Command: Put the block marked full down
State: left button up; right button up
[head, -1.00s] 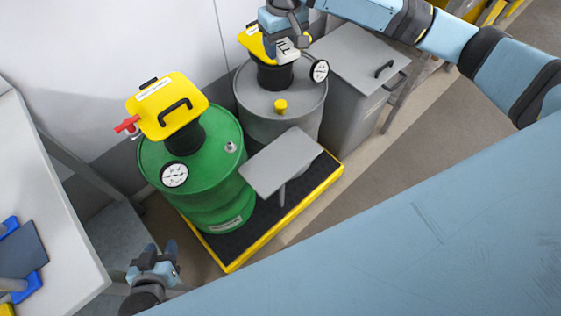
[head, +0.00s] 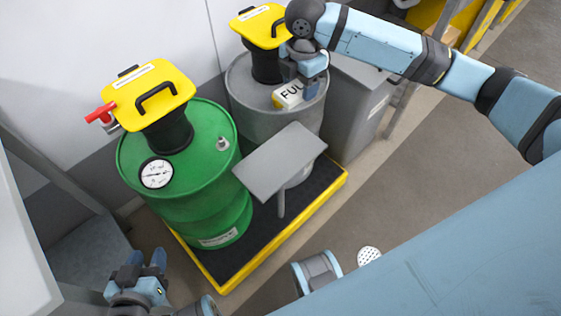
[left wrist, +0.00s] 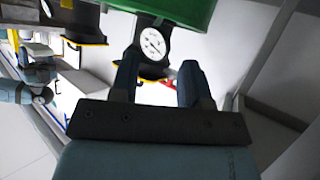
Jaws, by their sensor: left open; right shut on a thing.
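The block marked full (head: 288,95) is a small white block with dark letters and a yellow part, in the head view over the front of the grey drum's lid (head: 255,85). My right gripper (head: 304,76) is shut on it from above and behind. I cannot tell whether the block touches the lid. My left gripper (head: 146,262) is open and empty, low in front of the green drum (head: 195,215). Its two fingers also show apart in the left wrist view (left wrist: 160,85), with a white gauge beyond them.
Both drums carry yellow-topped agitators (head: 148,92) and stand on a black pallet with a yellow rim (head: 290,238). A small grey stand plate (head: 279,160) is in front of them. A grey cabinet (head: 350,115) is right of the grey drum. A pale table (head: 25,230) is at left.

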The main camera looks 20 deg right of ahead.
jog(key=shift+f+n, duration=0.3)
jog(key=shift+f, duration=0.05)
notch_tip(320, 180, down, 2)
jog(key=shift+s+f+b, duration=0.1)
jog(key=shift+f+b, duration=0.15)
jog(key=shift+b, duration=0.3)
jog(key=b, duration=0.4)
send_over(296, 144)
notch_tip(296, 144, down, 11)
jog(key=shift+f, duration=0.1)
notch_tip(296, 144, down, 6)
jog(key=shift+r+b, duration=0.25)
jog(key=shift+b, duration=0.45)
jog(key=shift+f, duration=0.35)
pick_arm(q)
jog(key=w+d+r+t+h, duration=0.1)
jog(key=d+r+t+h, duration=0.1)
jog(key=r, duration=0.3)
jog(key=w+d+r+t+h, duration=0.1)
jog(key=d+r+t+h, duration=0.1)
jog(key=r, duration=0.4)
jog(key=shift+d+r+t+h, duration=0.15)
jog(key=shift+d+t+h, duration=0.15)
jog(key=shift+t, duration=0.5)
jog(key=shift+w, duration=0.1)
pick_arm(e)
jog(key=o, duration=0.9)
pick_arm(q)
jog(key=shift+f, duration=0.2)
